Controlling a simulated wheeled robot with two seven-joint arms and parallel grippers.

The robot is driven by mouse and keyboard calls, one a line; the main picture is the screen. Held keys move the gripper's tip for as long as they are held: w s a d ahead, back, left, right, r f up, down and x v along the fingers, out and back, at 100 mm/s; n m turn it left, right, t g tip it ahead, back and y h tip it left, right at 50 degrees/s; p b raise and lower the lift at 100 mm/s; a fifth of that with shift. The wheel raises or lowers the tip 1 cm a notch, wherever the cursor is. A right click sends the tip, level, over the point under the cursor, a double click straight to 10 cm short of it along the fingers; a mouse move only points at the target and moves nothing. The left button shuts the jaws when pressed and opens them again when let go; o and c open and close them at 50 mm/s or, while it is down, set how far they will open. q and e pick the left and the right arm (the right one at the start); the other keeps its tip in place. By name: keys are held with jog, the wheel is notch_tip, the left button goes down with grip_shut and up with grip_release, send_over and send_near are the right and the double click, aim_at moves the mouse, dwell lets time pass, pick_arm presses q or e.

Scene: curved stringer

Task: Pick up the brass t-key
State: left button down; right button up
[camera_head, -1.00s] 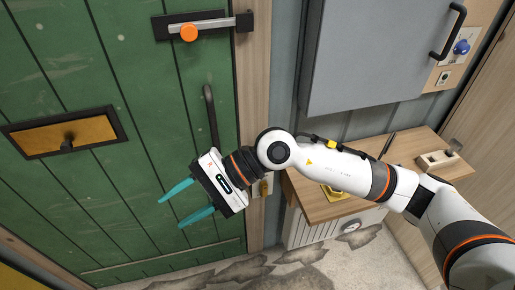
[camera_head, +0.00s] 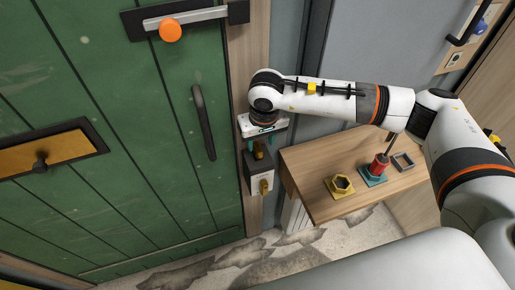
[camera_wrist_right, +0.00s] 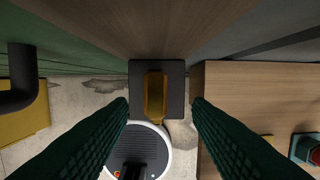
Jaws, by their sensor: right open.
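A brass piece (camera_head: 265,187), which I take to be the brass t-key, shows at the front of a dark grey box on the wooden door post. In the right wrist view an upright brass bar (camera_wrist_right: 155,95) stands before a dark square block, centred between my fingers. My right gripper (camera_head: 259,150) is just above the box, pointing down, with its teal fingers apart. In the wrist view the open right gripper (camera_wrist_right: 159,104) has a finger on either side of the bar, with no contact visible. The key's lower part is hard to make out. My left gripper is out of view.
The green door (camera_head: 130,150) with its dark handle (camera_head: 204,122) stands to the left. A wooden shelf (camera_head: 312,200) on the right holds a yellow hexagonal piece (camera_head: 341,186), a red piece (camera_head: 379,165) on a teal base and a grey square frame (camera_head: 403,161).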

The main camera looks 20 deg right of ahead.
aim_at(258, 147)
jog(key=f, duration=0.1)
jog(key=f+p, duration=0.1)
jog(key=w+f+p, duration=0.1)
jog(key=f, duration=0.1)
jog(key=shift+a, duration=0.25)
jog(key=shift+w+f, duration=0.1)
jog(key=shift+f, duration=0.5)
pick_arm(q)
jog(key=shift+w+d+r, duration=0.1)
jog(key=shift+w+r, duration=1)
pick_arm(e)
grip_shut()
jog(key=shift+r, duration=0.1)
